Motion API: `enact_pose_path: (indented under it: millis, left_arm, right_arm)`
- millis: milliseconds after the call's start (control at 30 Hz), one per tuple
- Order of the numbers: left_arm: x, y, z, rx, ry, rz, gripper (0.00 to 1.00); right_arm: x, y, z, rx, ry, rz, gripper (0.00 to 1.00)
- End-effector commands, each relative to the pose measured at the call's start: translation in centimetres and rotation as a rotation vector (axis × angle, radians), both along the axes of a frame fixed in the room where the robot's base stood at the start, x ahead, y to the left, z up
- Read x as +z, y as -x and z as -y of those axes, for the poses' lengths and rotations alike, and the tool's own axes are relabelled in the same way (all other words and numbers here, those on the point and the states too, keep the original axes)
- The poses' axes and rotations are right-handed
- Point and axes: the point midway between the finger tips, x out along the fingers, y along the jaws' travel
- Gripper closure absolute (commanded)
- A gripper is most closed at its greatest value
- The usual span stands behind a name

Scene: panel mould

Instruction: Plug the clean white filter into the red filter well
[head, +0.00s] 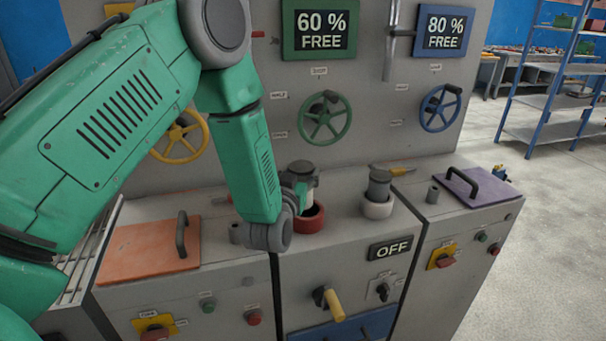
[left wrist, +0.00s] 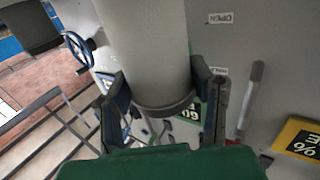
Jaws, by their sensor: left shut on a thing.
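A white filter with a dark cap (head: 302,168) stands upright at the red filter well (head: 309,218) on the console top. My left gripper (head: 297,188) is shut on the filter from the left, just under its cap. Whether the filter's lower end is inside the well or just above it, I cannot tell. In the left wrist view the pale grey cylinder of the filter (left wrist: 148,45) is between the two fingers of my left gripper (left wrist: 160,92). My right gripper is not in view.
A second dark-capped filter (head: 379,187) stands in a white well (head: 377,207) to the right. An orange lid (head: 150,247) with a handle lies at left, a purple lid (head: 472,187) at right. Handwheels and display screens cover the upright panel behind.

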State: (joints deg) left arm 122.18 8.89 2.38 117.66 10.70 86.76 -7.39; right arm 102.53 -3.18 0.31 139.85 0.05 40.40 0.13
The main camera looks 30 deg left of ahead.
Motion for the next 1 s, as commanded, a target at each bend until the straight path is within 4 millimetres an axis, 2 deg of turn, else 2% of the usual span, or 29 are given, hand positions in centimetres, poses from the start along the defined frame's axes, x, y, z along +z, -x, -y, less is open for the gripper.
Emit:
enact_pose_path:
  millis: [200, 633, 1000]
  left_arm:
    - [0.3, 0.0, 0.8, -0.002, -0.007, 0.002, 0.84]
    - [-0.1, 0.0, 0.9, -0.005, -0.004, 0.002, 0.84]
    - [0.2, 0.1, 2.0, -0.007, -0.011, 0.003, 0.85]
  right_arm:
    - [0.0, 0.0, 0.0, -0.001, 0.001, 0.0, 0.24]
    - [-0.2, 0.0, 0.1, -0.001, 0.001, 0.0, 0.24]
    - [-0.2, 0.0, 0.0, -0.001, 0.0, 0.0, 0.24]
